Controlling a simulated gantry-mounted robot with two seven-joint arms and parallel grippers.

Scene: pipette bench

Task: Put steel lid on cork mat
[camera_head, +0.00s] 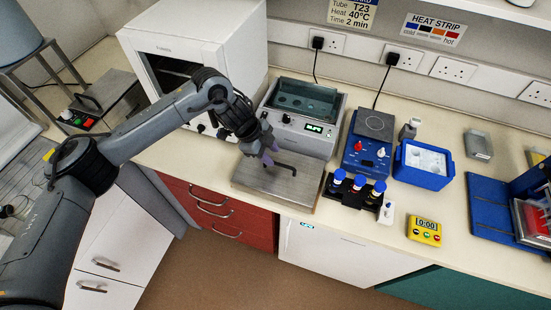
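The steel lid (262,182) is a flat grey plate with a dark bar handle (285,167) on top. It lies on the bench in front of the water bath, close to the front edge. A thin tan edge, which looks like the cork mat (318,190), shows along its right side; the lid covers the rest. My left gripper (270,155) is over the lid's back part, beside the left end of the handle. My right gripper is not in view.
The water bath (297,137) stands right behind the lid, and a white oven (205,38) is behind left. To the right are a rack of blue-capped bottles (353,196), a blue hotplate (355,155), a blue ice box (423,178) and a yellow timer (424,230).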

